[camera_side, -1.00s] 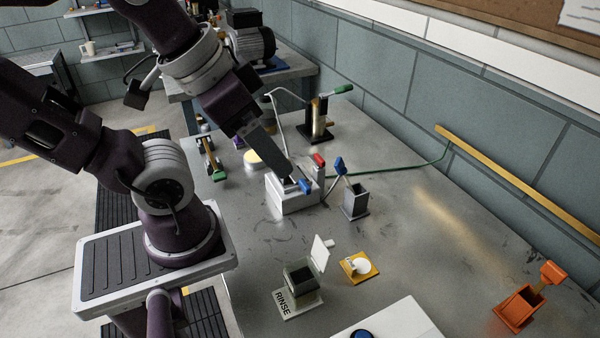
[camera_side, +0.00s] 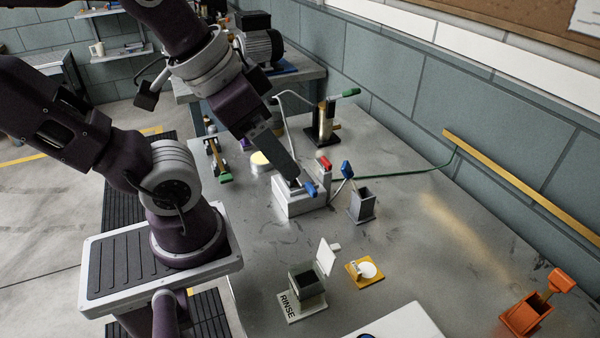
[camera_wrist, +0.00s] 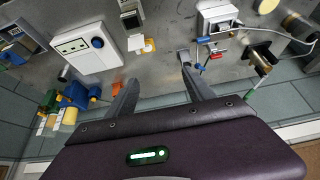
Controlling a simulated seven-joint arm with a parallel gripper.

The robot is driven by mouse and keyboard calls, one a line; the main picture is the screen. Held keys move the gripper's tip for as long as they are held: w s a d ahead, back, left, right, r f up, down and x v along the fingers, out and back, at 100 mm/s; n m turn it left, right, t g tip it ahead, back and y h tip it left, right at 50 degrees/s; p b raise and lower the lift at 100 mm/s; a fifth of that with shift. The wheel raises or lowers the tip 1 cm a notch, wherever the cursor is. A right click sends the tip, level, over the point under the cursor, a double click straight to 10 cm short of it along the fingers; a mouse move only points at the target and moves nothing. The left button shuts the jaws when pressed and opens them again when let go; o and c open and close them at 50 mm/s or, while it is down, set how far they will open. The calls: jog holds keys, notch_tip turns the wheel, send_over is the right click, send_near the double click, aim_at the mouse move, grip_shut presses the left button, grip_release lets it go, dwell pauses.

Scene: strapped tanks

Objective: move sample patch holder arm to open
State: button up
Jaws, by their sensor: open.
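A white box (camera_side: 300,202) on the bench carries a blue-ended lever (camera_side: 310,189) and stands by a red-topped grey post (camera_side: 324,166). These show at the upper right in the wrist view, with the blue lever end (camera_wrist: 203,40). Which fixture is the sample patch holder is not clear. A yellow plate with a white disc (camera_side: 366,270) sits nearer the front. My gripper (camera_wrist: 157,76) is open, with nothing seen between its fingers. In the side view its finger (camera_side: 276,158) slants down over the white box, overlapping it; contact cannot be told.
A grey cup with a blue-tipped lever (camera_side: 362,206) stands right of the white box. The RINSE box (camera_side: 307,280) has a raised lid. An orange box (camera_side: 527,314) stands far right. A green-handled stand (camera_side: 323,118) is behind. The bench's right middle is clear.

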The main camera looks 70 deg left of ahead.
jog(key=shift+w+f, duration=0.1)
jog(key=shift+w, duration=0.05)
jog(key=c, duration=0.5)
jog(key=w+f+m+g+y, duration=0.1)
jog(key=w, duration=0.1)
jog(key=w+f+m+g+y, duration=0.1)
jog(key=m+g, duration=0.1)
jog(key=w+f+m+g+y, duration=0.1)
jog(key=w+m, duration=0.1)
jog(key=shift+w+a+f+g, duration=0.2)
jog(key=shift+w+f+g, duration=0.1)
jog(key=shift+w+g, duration=0.1)
grip_shut()
jog(key=w+f+m+y, duration=0.2)
jog(key=f+m+y, duration=0.1)
jog(key=f, duration=0.4)
jog(key=w+d+f+m+y, duration=0.1)
jog(key=w+f+m+y, duration=0.2)
jog(key=f, duration=0.4)
jog(key=w+f+m+y, duration=0.3)
jog(key=f+m+y, duration=0.2)
jog(key=f+m, duration=0.2)
jog(key=shift+d+f+g, duration=0.1)
jog(key=shift+d+g, duration=0.2)
jog(key=shift+g, duration=0.1)
jog(key=x, duration=1.2)
jog(key=shift+s, duration=0.15)
jog(key=shift+a+r, duration=0.1)
jog(key=shift+r, duration=0.9)
